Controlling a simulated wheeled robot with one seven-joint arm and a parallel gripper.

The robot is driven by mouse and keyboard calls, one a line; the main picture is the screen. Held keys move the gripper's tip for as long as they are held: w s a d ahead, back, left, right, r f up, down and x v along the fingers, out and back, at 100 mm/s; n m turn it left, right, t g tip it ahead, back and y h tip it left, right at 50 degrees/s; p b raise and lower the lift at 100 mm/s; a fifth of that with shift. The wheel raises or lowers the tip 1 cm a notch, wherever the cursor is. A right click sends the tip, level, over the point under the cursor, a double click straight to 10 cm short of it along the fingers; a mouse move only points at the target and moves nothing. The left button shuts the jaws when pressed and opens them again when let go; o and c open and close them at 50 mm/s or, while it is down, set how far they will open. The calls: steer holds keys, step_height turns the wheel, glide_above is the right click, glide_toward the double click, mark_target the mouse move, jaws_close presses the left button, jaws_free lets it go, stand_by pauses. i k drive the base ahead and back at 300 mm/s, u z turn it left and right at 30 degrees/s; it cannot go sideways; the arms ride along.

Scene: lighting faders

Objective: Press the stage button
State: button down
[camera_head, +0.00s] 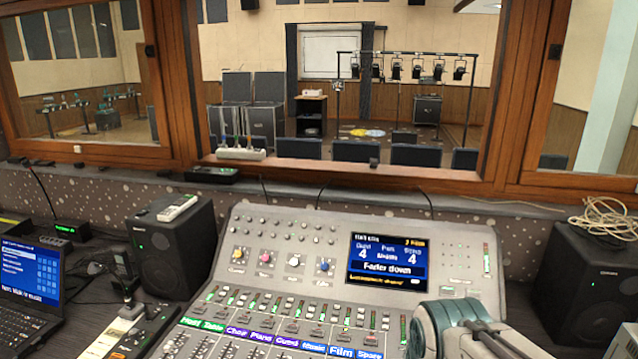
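The grey mixing console (337,228) fills the lower middle of the head view, its top panel tilted towards me. Its screen (388,260) reads "Fader down", with a 4 at each side. Four coloured controls sit left of the screen: yellow (239,254), pink (265,257), white (294,261) and blue (324,266). Their labels are too small to read, so I cannot tell which control is the stage button. A teal and grey part of my arm covers the console's lower right. My gripper's fingers do not show.
Black speakers stand left (172,247) and right (585,285) of the console. A laptop (30,285) and a small control panel (125,335) lie at left. Coiled cable (603,217) rests on the right speaker. A wood-framed window stands behind. The console's upper left is clear of my arm.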

mark_target(477, 294)
steer(key=k, duration=0.5)
steer(key=u, duration=1.4)
steer(key=i, duration=0.6)
steer(key=z, duration=2.5)
